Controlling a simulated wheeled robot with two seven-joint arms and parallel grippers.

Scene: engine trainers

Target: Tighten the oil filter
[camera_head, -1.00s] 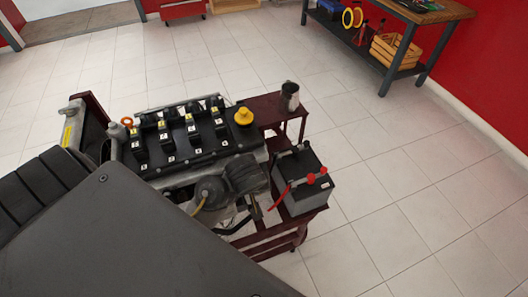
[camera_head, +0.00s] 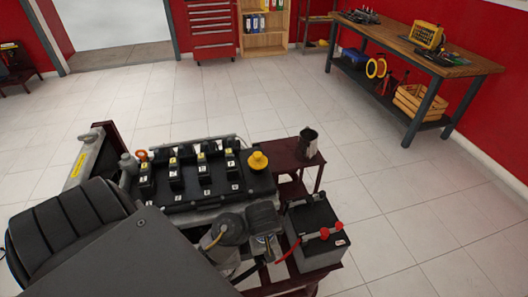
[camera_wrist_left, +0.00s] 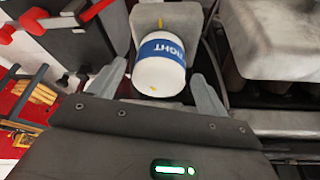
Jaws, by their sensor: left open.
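The oil filter (camera_wrist_left: 158,82) is a white cylinder with a blue lettered band. It sits at the end of a grey housing (camera_wrist_left: 160,17) in the left wrist view. Small yellow marks show on the filter and on the housing. My left gripper (camera_wrist_left: 156,70) is open, with one finger on each side of the filter; a gap shows at the left finger, and contact on the right is hard to judge. The engine (camera_head: 205,178) stands on a dark red stand in the head view. My right gripper is not in view.
A battery (camera_head: 312,235) with red clamps sits at the engine's right; it also shows in the left wrist view (camera_wrist_left: 85,45). A dark cup (camera_head: 308,145) stands on a small red shelf. A workbench (camera_head: 420,45) is at the back right. Open tiled floor lies between.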

